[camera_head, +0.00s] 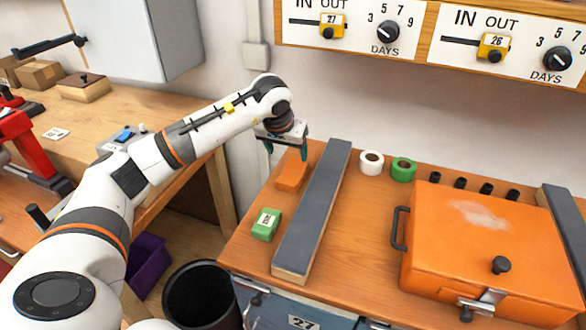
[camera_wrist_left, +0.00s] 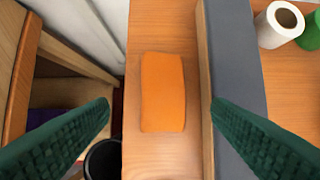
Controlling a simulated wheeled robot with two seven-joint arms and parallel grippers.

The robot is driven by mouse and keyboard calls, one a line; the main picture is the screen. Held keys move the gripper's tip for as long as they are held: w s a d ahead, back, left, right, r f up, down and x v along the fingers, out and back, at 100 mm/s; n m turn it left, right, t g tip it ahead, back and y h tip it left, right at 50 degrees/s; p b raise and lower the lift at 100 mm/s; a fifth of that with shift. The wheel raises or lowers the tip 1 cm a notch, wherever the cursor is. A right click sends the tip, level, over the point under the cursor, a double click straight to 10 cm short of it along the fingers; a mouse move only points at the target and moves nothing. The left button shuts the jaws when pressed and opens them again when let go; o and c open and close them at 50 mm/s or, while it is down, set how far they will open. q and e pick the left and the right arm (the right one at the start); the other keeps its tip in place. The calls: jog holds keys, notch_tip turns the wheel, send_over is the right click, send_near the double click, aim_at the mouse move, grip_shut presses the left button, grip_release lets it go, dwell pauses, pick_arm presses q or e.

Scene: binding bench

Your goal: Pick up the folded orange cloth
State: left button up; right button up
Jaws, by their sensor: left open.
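The folded orange cloth (camera_head: 292,172) lies flat on the wooden bench top, near its back left edge, left of a long grey-topped bar. In the left wrist view the cloth (camera_wrist_left: 163,92) is an upright rectangle near the middle of the picture. My left gripper (camera_head: 287,145) is above the cloth, pointing down, with open, empty jaws. Its two green fingers (camera_wrist_left: 158,122) show in the left wrist view, one to each side of the cloth and apart from it. My right gripper is not in view.
The long grey-topped bar (camera_head: 314,205) lies close to the cloth's right. A green labelled block (camera_head: 266,224) sits nearer the front. White tape (camera_head: 371,162), green tape (camera_head: 403,168) and an orange case (camera_head: 468,243) stand further right. A black bin (camera_head: 203,294) is below the bench's left edge.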

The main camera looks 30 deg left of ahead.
aim_at(293, 170)
pick_arm(q)
jog(key=x, duration=0.3)
jog(key=shift+d+f, duration=0.2)
jog(key=shift+f, duration=0.05)
jog(key=shift+w+f, duration=0.1)
jog(key=shift+f, duration=0.15)
jog(key=p+x, duration=0.1)
jog(key=x, duration=0.3)
jog(key=shift+w+f+p, duration=0.1)
jog(key=shift+w+p, duration=0.05)
jog(key=shift+p, duration=0.2)
jog(key=shift+w+f, duration=0.15)
jog(key=shift+f, duration=0.35)
jog(key=c, duration=0.5)
jog(key=shift+c, duration=1.2)
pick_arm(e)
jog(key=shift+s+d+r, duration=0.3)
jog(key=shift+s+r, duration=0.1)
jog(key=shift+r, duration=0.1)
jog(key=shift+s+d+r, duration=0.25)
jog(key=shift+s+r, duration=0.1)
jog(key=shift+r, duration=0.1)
